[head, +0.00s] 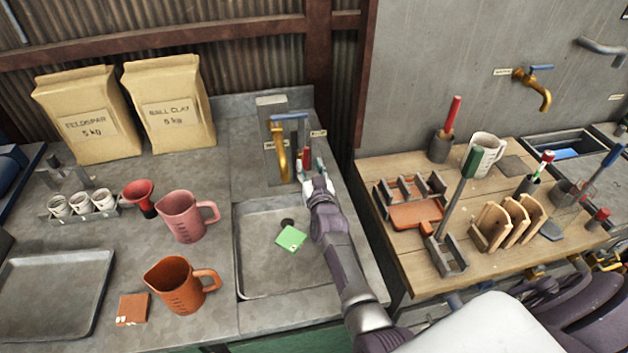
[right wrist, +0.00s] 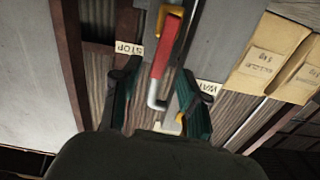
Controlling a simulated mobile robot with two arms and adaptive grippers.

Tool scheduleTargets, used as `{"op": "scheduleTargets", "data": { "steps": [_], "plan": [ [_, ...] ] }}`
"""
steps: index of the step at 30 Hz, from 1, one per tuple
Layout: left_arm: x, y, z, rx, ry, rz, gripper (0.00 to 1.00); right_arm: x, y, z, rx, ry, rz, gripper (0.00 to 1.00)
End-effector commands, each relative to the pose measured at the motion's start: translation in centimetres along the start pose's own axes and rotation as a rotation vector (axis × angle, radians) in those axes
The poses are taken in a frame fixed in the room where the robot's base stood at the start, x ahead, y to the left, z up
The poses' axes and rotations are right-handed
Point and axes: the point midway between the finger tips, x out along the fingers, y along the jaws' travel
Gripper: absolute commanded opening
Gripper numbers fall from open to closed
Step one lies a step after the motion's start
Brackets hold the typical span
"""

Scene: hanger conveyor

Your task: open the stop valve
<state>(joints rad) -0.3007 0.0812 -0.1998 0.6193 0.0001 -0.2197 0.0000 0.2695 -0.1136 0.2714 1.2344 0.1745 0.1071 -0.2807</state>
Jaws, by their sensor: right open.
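The brass tap (head: 282,152) with a blue lever (head: 290,117) stands at the back of the sink. A small red handle (head: 306,158) shows low to its right, just beyond my right gripper (head: 311,172). In the right wrist view a red lever with a bent metal end (right wrist: 164,50) lies between the open fingers of the gripper (right wrist: 158,76), with gaps visible beside it. A STOP label (right wrist: 129,49) and a partly hidden WAT... label (right wrist: 208,87) flank it. My left gripper is not in view.
The sink (head: 262,278) holds a green card or sponge (head: 291,238). A pink jug (head: 184,216) and an orange jug (head: 178,287) stand to its left. A wooden table (head: 415,265) with racks and tools is to the right. Another brass tap (head: 538,92) is on the wall.

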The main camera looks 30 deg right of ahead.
Motion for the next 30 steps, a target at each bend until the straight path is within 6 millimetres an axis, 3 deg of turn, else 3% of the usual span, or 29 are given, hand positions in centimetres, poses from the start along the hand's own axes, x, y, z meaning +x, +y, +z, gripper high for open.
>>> {"op": "scheduleTargets", "data": {
  "steps": [3, 10, 30],
  "plan": [
    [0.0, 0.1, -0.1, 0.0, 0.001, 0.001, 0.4, -2.7, 0.0, 0.1, 0.0, -0.002, 0.0, 0.44],
    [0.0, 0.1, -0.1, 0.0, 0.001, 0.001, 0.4, -5.8, -0.1, 0.0, -0.001, 0.0, -0.001, 0.44],
    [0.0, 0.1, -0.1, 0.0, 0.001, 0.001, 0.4, -6.6, 0.0, 0.1, -0.005, -0.011, -0.007, 0.44]
  ]
}}
